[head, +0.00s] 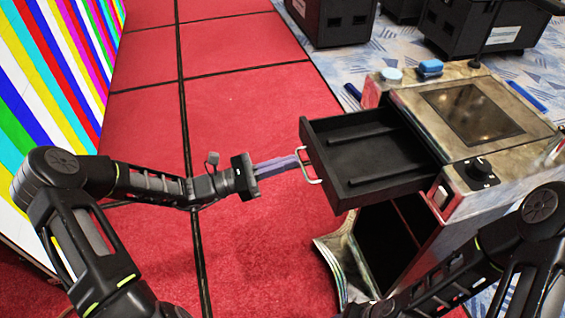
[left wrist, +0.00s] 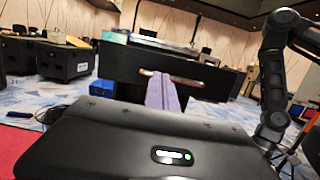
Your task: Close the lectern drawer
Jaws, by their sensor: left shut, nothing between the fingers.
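The lectern (head: 515,150) stands at the right in the head view, with its black drawer (head: 365,160) pulled well out to the left. A pale bar handle (head: 308,166) is on the drawer's front; it also shows in the left wrist view (left wrist: 190,81). My left gripper (head: 297,161) is shut and empty, its purple-grey fingers pointing at the drawer front with the tips at the handle. Whether they touch it I cannot tell. In the left wrist view the fingers (left wrist: 163,95) overlap the handle and drawer front. My right arm is at the lower right; its gripper is out of frame.
A striped video wall (head: 60,75) is on the left. Red carpet (head: 250,110) lies open between it and the lectern. Black cases (head: 335,22) stand at the back. A blue item (head: 430,68), a screen (head: 475,112) and a black knob (head: 480,168) are on the lectern top.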

